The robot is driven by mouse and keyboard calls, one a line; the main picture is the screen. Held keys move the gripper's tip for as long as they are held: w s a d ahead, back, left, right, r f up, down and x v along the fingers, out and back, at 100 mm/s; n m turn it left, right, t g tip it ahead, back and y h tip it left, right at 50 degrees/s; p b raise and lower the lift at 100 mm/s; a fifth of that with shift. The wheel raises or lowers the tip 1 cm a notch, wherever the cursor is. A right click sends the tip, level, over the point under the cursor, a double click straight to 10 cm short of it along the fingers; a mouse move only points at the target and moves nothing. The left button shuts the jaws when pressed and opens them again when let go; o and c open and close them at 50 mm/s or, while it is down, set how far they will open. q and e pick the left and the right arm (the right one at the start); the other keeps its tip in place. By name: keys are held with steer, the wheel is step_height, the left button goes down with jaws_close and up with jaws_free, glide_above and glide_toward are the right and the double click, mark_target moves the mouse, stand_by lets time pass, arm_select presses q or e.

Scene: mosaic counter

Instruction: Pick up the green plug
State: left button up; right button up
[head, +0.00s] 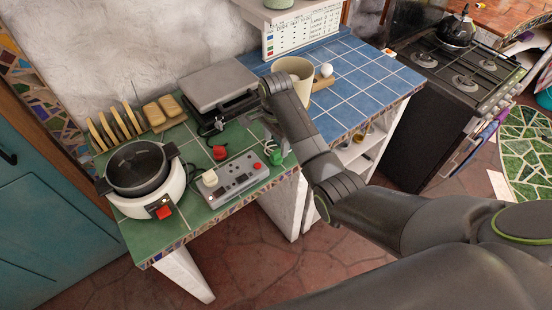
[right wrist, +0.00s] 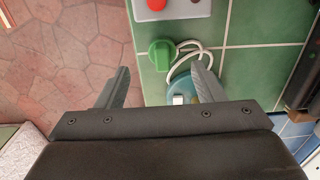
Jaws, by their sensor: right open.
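The green plug (head: 276,157) lies on the green-tiled counter, just right of the grey power strip (head: 240,179), near the counter's front edge. In the right wrist view the green plug (right wrist: 162,54) shows with a pale cord looping off its right side. My right gripper (head: 266,128) reaches in over the counter just behind the plug. In the right wrist view the open fingers of my right gripper (right wrist: 158,76) stand apart, with the plug ahead of the gap between their tips and nothing held. My left gripper is not in view.
The strip carries a white plug (head: 210,178) and red button. A red plug (head: 219,152) lies behind it. A white cooker (head: 150,195) stands left, a grey press (head: 219,85) behind, and a beige mug (head: 296,75) on blue tiles. The counter edge is close to the green plug.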

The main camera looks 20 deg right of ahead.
mark_target(276, 152)
steer(key=shift+f, duration=0.95)
steer(key=shift+d+f+p, duration=0.1)
steer(key=shift+f+p, duration=0.4)
steer(key=shift+f, duration=0.15)
steer(key=shift+w+f+p, duration=0.2)
steer(key=shift+f+p, duration=0.15)
steer(key=shift+f, duration=1.55)
steer(key=shift+c, duration=0.4)
steer(key=c, duration=0.9)
